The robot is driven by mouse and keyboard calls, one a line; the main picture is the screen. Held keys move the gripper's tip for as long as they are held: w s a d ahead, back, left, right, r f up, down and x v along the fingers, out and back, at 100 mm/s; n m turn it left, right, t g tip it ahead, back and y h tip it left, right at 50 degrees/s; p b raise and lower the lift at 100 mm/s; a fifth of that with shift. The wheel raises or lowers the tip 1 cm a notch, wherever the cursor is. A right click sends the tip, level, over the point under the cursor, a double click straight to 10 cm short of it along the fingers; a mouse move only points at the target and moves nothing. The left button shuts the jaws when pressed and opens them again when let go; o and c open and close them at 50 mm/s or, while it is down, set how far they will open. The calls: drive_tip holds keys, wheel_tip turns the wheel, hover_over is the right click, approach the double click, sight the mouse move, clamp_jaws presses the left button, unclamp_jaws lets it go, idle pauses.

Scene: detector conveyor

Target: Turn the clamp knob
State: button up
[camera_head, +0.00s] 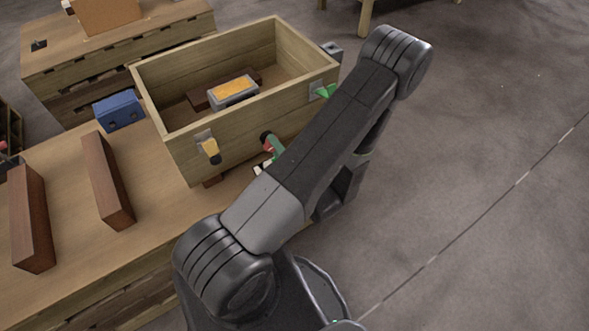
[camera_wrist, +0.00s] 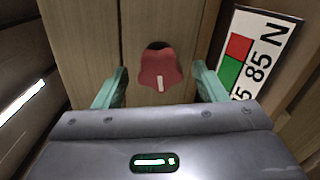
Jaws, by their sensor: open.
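The red clamp knob (camera_wrist: 159,68) is lobed, with a white mark on its lower part, and sits on a wooden face in the wrist view. My gripper (camera_wrist: 160,72) is open, with one green finger on each side of the knob and a visible gap on both sides. In the head view, a bit of red that looks like the knob (camera_head: 265,148) shows at the crate's front, beside my gripper (camera_head: 271,147). My arm hides most of this area. A white plate (camera_wrist: 255,55) with green and red squares and "85 N" is right of the knob.
The open wooden crate (camera_head: 150,98) stands on a workbench (camera_head: 70,185) and holds a grey block with a yellow top (camera_head: 234,91). A blue box (camera_head: 119,111) and wooden bars (camera_head: 107,180) lie left.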

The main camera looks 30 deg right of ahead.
drive_tip(key=s, duration=1.1)
drive_tip(key=shift+d, duration=0.4)
idle(0.4)
